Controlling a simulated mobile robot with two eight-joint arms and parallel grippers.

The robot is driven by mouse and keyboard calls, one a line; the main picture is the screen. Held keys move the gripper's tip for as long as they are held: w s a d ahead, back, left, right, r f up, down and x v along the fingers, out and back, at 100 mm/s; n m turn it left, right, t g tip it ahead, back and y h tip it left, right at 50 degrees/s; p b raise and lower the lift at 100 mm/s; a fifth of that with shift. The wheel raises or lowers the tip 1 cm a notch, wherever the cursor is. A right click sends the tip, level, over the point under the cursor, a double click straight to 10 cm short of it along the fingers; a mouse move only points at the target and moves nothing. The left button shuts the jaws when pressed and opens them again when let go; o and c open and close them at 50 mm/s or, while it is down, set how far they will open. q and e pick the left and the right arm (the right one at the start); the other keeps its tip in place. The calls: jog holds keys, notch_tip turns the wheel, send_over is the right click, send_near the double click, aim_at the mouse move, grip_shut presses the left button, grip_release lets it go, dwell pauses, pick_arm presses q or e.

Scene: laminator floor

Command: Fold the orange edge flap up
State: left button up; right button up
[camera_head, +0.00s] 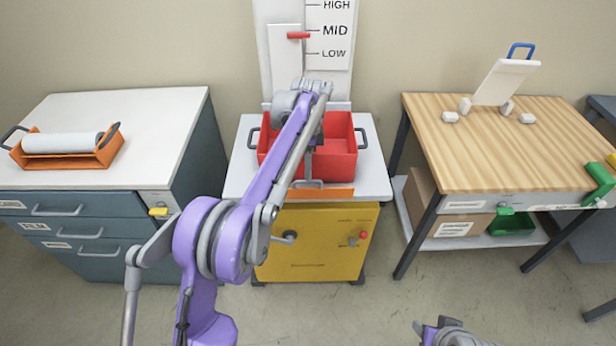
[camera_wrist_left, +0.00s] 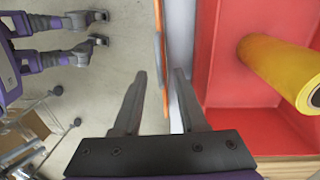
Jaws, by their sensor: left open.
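The orange edge flap (camera_head: 336,193) is a thin strip along the front edge of the pale top of the yellow cabinet (camera_head: 318,258). In the left wrist view the flap (camera_wrist_left: 158,32) is seen edge-on as a narrow orange line. My left gripper (camera_head: 311,183) is over that front edge, beside the flap. Its two fingers (camera_wrist_left: 158,75) are apart, and the flap's line runs between them; contact is not clear. Part of the flap is hidden by the gripper in the head view. My right gripper (camera_head: 448,334) is only partly in view at the bottom, its fingers unclear.
A red bin (camera_head: 342,160) stands behind the flap; a yellow roll (camera_wrist_left: 282,68) lies in it. A HIGH/MID/LOW panel (camera_head: 329,40) rises behind. A drawer cabinet (camera_head: 150,115) is left, a wooden table (camera_head: 455,155) right. Floor in front is clear.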

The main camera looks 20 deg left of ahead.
pick_arm(q)
jog(key=r, duration=0.5)
jog(key=shift+w+a+r+p, duration=0.1)
jog(key=shift+w+r+p, duration=0.05)
jog(key=shift+w+p, duration=0.15)
jog(key=s+r+n+t, duration=0.3)
jog(key=s+n, duration=0.4)
jog(key=s, duration=0.8)
jog(key=s+f+n+t, duration=0.1)
jog(key=s+f+n, duration=0.3)
jog(key=s, duration=0.5)
jog(key=s+f+n+t, duration=0.2)
jog(key=s+f+n, duration=0.1)
jog(key=s+f, duration=0.4)
jog(key=s, duration=0.3)
jog(key=shift+s+a+n+t, duration=0.15)
jog(key=shift+a+n+t, duration=0.15)
jog(key=shift+n, duration=0.1)
